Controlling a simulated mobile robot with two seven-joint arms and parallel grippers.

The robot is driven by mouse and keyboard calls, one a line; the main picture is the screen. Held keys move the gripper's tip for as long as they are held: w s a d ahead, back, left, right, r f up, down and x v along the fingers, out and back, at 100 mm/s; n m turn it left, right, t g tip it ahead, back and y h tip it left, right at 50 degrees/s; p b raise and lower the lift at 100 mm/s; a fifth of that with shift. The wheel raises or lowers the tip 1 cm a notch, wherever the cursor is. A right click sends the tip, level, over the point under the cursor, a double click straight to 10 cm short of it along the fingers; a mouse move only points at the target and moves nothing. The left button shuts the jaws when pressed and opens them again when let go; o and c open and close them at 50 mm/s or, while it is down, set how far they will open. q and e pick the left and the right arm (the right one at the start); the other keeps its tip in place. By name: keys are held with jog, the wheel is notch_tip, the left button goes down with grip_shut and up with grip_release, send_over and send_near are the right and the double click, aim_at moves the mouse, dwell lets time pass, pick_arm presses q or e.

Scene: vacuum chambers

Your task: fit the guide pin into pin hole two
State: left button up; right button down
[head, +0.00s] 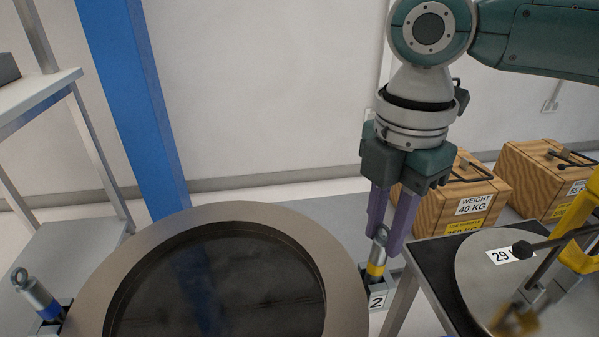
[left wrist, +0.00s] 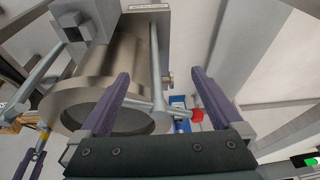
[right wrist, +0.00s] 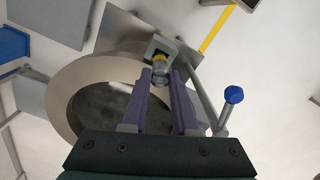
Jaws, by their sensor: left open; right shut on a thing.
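The guide pin (head: 377,257) is a grey metal pin with a ring on top and a yellow band. It stands nearly upright over the bracket marked 2 (head: 376,299), at the right of the chamber's flange ring (head: 340,262). My right gripper (head: 384,246) is shut on the pin's upper part. The right wrist view shows the pin (right wrist: 160,66) between the fingertips at the bracket (right wrist: 158,45). Its lower end is hidden, so I cannot tell how deep it sits. My left gripper (left wrist: 160,75) is open and empty, seen only in the left wrist view.
Another pin with a blue band (head: 38,296) stands at the ring's left. A plate marked 29 (head: 490,262) lies on a dark-topped stand at the right. Wooden weight boxes (head: 470,195) are behind. A blue post (head: 135,100) rises behind the ring. A blue knob (right wrist: 233,95) shows in the right wrist view.

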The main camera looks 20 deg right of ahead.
jog(key=shift+f, duration=0.3)
jog(key=c, duration=0.7)
grip_release()
